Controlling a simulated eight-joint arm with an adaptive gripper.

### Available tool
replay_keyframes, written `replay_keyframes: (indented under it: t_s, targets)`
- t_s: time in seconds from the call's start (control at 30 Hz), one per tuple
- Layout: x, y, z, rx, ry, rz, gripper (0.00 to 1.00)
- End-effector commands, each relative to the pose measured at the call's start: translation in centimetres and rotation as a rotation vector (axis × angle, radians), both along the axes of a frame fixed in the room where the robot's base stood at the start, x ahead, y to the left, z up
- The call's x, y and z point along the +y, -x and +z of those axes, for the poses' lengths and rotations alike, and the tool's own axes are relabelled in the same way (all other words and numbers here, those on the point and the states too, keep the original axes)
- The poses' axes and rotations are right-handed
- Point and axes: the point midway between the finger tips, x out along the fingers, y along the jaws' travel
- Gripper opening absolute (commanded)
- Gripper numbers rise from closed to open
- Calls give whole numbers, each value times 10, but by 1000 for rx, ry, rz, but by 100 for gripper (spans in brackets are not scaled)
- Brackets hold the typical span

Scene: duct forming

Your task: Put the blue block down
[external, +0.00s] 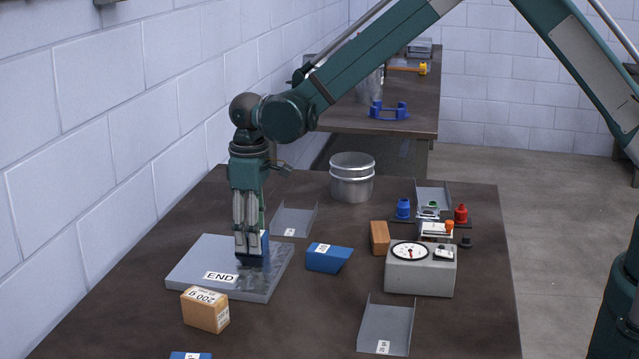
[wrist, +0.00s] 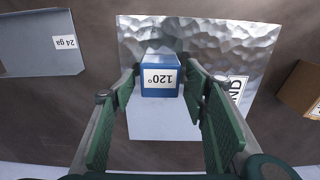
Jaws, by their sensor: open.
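A blue block (wrist: 160,77) with a white "120°" label sits on a grey metal plate (wrist: 235,38) with a dimpled top. In the external view, the block (external: 262,258) stands on the plate (external: 212,254), which bears an "END" label. My gripper (external: 247,256) points straight down over it, and its fingers hide part of it. In the wrist view, my open gripper (wrist: 163,68) has one green-padded finger on each side of the block. I cannot tell whether either pad touches it.
A second blue block (external: 325,262) lies to the right of the plate. A dial instrument (external: 420,277), a metal canister (external: 352,180) and sheet-metal channels (external: 385,325) occupy the table's right and back.

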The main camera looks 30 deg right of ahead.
Motion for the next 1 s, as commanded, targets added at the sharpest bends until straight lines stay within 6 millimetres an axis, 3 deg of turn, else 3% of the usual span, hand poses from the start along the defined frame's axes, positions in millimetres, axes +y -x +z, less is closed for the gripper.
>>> replay_keyframes:
  t_s: [0.27, 0.8, 1.0]
  targets:
    - [0, 0, 15, 0, 0, 0, 45]
    - [0, 0, 97, 0, 0, 0, 45]
    - [0, 0, 116, 0, 0, 0, 45]
